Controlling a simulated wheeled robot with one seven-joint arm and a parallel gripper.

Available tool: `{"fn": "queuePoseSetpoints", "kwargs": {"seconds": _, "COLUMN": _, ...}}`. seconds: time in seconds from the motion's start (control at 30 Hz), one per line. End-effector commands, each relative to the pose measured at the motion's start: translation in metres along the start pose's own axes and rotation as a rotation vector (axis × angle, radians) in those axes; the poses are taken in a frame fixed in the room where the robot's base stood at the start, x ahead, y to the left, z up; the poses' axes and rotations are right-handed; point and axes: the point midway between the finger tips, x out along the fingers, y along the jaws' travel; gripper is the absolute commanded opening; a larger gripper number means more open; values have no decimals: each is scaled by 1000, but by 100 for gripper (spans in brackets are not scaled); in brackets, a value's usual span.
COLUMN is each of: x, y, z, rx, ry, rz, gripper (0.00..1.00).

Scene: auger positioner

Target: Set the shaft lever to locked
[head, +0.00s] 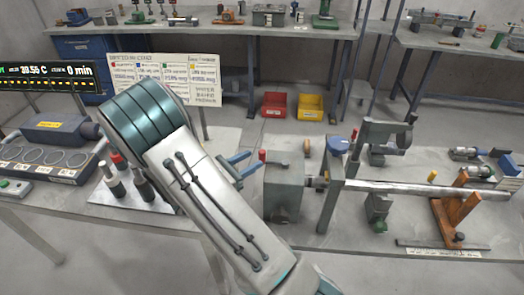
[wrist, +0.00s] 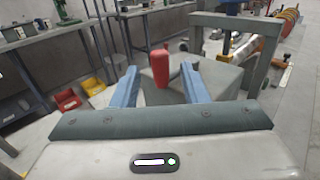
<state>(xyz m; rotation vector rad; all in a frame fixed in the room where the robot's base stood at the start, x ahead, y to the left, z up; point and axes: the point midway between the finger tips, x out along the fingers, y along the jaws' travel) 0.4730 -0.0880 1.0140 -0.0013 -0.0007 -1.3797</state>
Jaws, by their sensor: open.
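A red-handled lever (head: 262,155) stands upright at a grey box (head: 285,193) on the workbench. I take it as the shaft lever, but no label on it is readable. Its red handle (wrist: 160,66) also shows in the wrist view, above the grey box. My gripper (head: 241,165) is open, with its blue fingers just left of the lever in the head view. In the wrist view my gripper (wrist: 159,72) has one finger on each side of the red handle, with visible gaps. The lever's lower end is hidden.
A grey upright frame with a blue knob (head: 338,145) stands right of the box, and a long shaft (head: 400,189) runs right from it. An orange support (head: 455,217) stands under the shaft. Dark cylinders on a white plate (head: 118,204) are left of my arm.

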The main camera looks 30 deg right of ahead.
Motion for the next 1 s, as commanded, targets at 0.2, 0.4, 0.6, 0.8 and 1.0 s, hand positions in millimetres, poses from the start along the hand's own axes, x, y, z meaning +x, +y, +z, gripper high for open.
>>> {"fn": "queuePoseSetpoints", "kwargs": {"seconds": 0.2, "x": 37, "y": 0, "z": 1, "rx": -1, "ry": 0, "rz": -2, "gripper": 40}}
{"fn": "queuePoseSetpoints", "kwargs": {"seconds": 0.4, "x": 51, "y": 0, "z": 0, "rx": 0, "ry": 2, "rz": 0, "gripper": 40}}
{"fn": "queuePoseSetpoints", "kwargs": {"seconds": 0.6, "x": 52, "y": 0, "z": 0, "rx": 0, "ry": 2, "rz": 1, "gripper": 40}}
{"fn": "queuePoseSetpoints", "kwargs": {"seconds": 0.8, "x": 52, "y": 0, "z": 0, "rx": 0, "ry": 1, "rz": 0, "gripper": 10}}
{"fn": "queuePoseSetpoints", "kwargs": {"seconds": 1.0, "x": 53, "y": 0, "z": 0, "rx": 0, "ry": 1, "rz": 0, "gripper": 0}}
